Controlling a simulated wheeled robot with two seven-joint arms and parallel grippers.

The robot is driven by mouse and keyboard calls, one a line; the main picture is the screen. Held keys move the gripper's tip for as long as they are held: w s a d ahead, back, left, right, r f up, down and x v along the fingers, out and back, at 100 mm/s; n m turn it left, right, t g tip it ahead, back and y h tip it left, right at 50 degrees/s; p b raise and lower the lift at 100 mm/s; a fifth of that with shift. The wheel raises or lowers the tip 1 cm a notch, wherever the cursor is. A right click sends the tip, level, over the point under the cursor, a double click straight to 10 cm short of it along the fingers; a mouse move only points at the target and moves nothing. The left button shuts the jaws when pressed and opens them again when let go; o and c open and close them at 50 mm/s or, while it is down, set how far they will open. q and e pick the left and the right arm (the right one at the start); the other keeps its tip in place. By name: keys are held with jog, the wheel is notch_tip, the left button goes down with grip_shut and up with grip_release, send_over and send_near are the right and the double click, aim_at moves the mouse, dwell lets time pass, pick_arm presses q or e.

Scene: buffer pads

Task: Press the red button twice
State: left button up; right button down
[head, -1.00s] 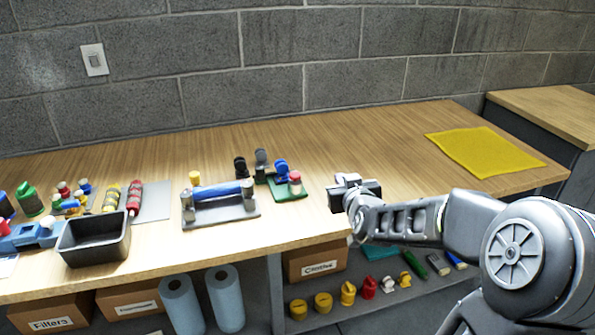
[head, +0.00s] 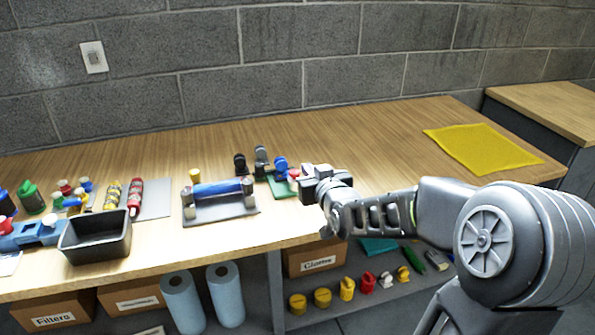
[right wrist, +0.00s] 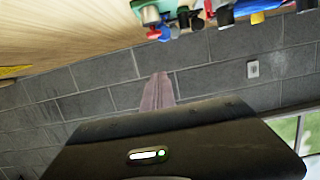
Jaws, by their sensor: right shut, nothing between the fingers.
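A small red-topped button (head: 293,173) sits on a green base (head: 278,189) beside a blue upright part (head: 281,163), near the middle of the bench in the head view. My right gripper (head: 304,171) is shut and empty, just to the right of the red button. It partly covers the button and base, and I cannot tell whether it touches them. In the right wrist view, the shut fingers (right wrist: 158,92) point toward the wall, and a red part (right wrist: 153,34) shows near the blue part at the top. My left gripper is not in view.
A grey tray (head: 222,211) with a blue bar stands left of the green base, and black clamp-like parts (head: 261,160) stand behind. A dark bin (head: 97,243) sits at left. A yellow mat (head: 482,150) lies at right, with clear bench between.

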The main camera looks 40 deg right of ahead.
send_over(298, 171)
jog(key=s+a, duration=0.2)
jog(key=s, duration=0.1)
notch_tip(298, 171, down, 2)
jog(key=f, duration=0.1)
jog(key=w+f, duration=0.1)
jog(key=shift+d+f+p, duration=0.15)
jog(key=shift+f+p, duration=0.25)
jog(key=shift+f, duration=0.8)
jog(key=shift+s, duration=0.1)
